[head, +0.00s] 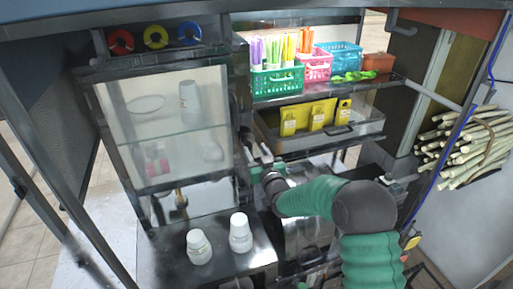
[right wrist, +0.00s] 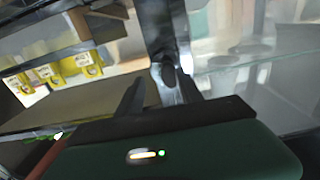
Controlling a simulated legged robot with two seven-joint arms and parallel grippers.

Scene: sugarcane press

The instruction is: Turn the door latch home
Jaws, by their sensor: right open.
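The glass-fronted cabinet door (head: 165,125) stands at the left of the press stall, with cups and a plate behind it. A dark upright post (head: 240,110) runs along the right edge of this door, and it also shows in the right wrist view (right wrist: 160,25). A small dark latch-like piece (right wrist: 168,74) is on the post's lower part, right by the fingertips. My right gripper (head: 257,164) is open at the post, with its fingers (right wrist: 161,92) either side of the latch area. Contact cannot be told. My left gripper is not in view.
Shelves to the right hold a green basket (head: 277,82), a pink basket (head: 316,66) and a tray (head: 345,138) with yellow packs. Sugarcane (head: 470,145) is at far right.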

